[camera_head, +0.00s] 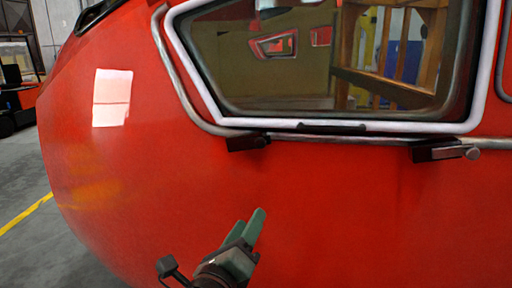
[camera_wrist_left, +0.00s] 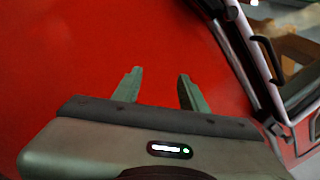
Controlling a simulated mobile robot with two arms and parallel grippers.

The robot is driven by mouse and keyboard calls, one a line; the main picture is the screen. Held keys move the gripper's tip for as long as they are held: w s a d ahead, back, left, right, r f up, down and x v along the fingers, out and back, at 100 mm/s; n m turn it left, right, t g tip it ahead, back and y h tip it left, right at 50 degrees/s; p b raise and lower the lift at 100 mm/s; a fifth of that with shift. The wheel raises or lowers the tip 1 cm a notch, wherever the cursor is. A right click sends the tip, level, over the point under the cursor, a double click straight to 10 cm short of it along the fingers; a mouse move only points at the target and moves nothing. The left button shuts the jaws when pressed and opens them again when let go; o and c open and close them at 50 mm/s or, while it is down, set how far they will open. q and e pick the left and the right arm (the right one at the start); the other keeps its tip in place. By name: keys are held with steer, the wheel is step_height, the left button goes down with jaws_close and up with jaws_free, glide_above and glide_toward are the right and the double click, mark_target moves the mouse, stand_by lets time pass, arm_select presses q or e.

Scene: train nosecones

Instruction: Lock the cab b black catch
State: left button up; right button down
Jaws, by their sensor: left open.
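The red cab nose (camera_head: 330,215) fills most of the head view, with a white-framed window (camera_head: 330,60) above. Two dark catches sit just under the window frame: a left catch (camera_head: 248,142) and a right catch (camera_head: 440,152) with a grey knob at its end. I cannot tell from these views which one is the cab b black catch. My left gripper (camera_head: 248,226) is below and apart from the left catch, in front of the red shell. In the left wrist view its fingers (camera_wrist_left: 157,88) are spread, with only red shell between them. My right gripper is not in view.
A grey rail (camera_head: 180,75) runs around the window and along its lower edge. The window frame also shows at the right of the left wrist view (camera_wrist_left: 262,58). Grey floor with a yellow line (camera_head: 25,215) lies at the left. The red shell below the catches is clear.

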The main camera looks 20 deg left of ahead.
mark_target(259, 147)
arm_select(q)
step_height(259, 147, up, 10)
steer(key=a+m+t+h, duration=0.15)
steer(key=m+t, duration=0.25)
steer(key=m, duration=0.5)
steer(key=shift+m+h, duration=0.25)
steer(key=shift+m, duration=0.15)
steer(key=x, duration=0.6)
steer(key=shift+s+d+r, duration=0.15)
steer(key=shift+d+r, duration=0.05)
steer(key=shift+r, duration=0.2)
steer(key=shift+w+d+r, duration=0.1)
steer(key=shift+w, duration=0.55)
jaws_close()
